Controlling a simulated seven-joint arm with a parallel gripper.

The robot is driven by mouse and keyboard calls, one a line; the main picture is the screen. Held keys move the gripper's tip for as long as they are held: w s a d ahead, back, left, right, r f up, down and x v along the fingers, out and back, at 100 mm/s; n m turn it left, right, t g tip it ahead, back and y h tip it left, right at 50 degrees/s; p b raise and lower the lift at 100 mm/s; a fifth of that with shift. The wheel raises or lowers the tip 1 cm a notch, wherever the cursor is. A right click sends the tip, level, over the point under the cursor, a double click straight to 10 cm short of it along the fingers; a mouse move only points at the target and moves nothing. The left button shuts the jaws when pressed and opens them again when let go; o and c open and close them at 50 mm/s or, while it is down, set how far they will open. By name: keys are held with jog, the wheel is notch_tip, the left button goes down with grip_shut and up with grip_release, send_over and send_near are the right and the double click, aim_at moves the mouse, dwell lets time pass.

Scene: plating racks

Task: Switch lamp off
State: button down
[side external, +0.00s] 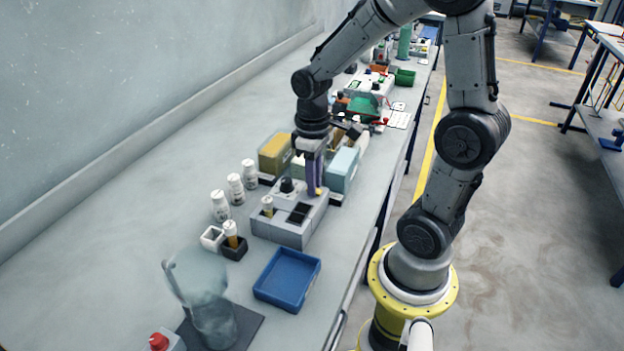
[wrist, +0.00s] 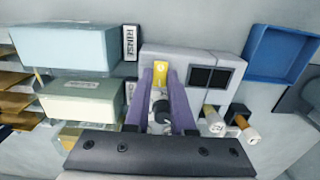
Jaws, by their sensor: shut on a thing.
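A light grey control box (side external: 285,233) stands on the bench and also shows in the wrist view (wrist: 205,60). It has two dark square windows (wrist: 210,76) and a black knob (wrist: 162,112). A small yellow piece with a pale mark (wrist: 161,76) is at the box's edge; it also shows in the side view (side external: 318,191). My gripper (wrist: 160,84) points down over the box, its purple fingers shut on the yellow piece, one on each side. The knob lies between the fingers, nearer the palm in the picture. I cannot tell which part is the lamp.
A blue tray (side external: 286,279) and a clear beaker (side external: 205,300) stand in front of the box. Several white-capped bottles (side external: 235,188) stand to its left. A pale blue tank (side external: 343,168) and a yellow-topped tank (side external: 275,152) stand close behind. The bench's left side is clear.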

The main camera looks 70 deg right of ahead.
dwell(0.4)
jog(key=c, duration=0.8)
grip_release()
jog(key=shift+o, duration=0.2)
jog(key=shift+r, duration=0.1)
notch_tip(320, 180, up, 14)
jog(key=shift+s+f, duration=0.1)
jog(key=shift+f, duration=0.1)
